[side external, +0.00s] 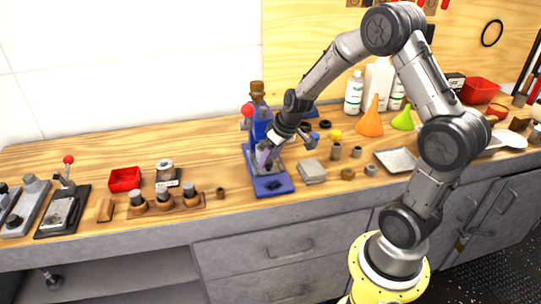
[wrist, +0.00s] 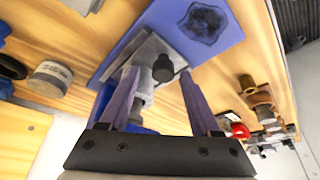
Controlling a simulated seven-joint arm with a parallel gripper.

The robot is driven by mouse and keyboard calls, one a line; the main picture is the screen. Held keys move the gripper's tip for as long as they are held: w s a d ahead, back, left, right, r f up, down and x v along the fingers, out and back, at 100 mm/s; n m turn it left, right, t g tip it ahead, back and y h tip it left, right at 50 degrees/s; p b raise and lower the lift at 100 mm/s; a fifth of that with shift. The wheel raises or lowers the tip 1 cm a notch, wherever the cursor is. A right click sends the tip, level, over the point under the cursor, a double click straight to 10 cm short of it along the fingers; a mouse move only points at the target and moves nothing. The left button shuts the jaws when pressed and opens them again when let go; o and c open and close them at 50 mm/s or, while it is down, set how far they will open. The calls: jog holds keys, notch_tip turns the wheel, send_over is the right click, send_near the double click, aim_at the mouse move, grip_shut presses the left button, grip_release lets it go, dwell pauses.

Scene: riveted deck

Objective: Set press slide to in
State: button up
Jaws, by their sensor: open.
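The blue press (side external: 259,126) stands upright on the wooden bench, with a red ball knob (side external: 247,110) at its left and a blue base plate (side external: 271,187) in front. My gripper (side external: 264,156) is over that base, close in front of the press column. In the wrist view my gripper (wrist: 158,76) is open. A black knob (wrist: 163,69) on a grey metal block shows between its fingertips and looks like part of the press slide; I cannot tell whether either finger touches it. The blue base (wrist: 165,20) carries a dark pad (wrist: 204,22). In the side view my gripper hides the slide.
Left of the press are a red tray (side external: 125,179) and a wooden rack with dark pegs (side external: 163,197). Right of it are a grey block (side external: 311,171), small metal parts, a metal tray (side external: 396,160), an orange funnel (side external: 369,122) and bottles.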

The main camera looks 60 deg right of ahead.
jog(key=v, duration=1.3)
jog(key=shift+r, duration=0.45)
jog(key=s+a+r+n+t, duration=0.2)
jog(key=s+a+r+n, duration=0.15)
jog(key=a+r, duration=0.55)
jog(key=s+a+f+m, duration=0.1)
jog(key=s+a+f, duration=0.1)
jog(key=s, duration=0.5)
jog(key=s+a+f+m+g, duration=0.1)
jog(key=s+a+f, duration=0.1)
jog(key=s, duration=0.5)
jog(key=shift+a+f+y, duration=0.25)
jog(key=shift+f+y, duration=0.05)
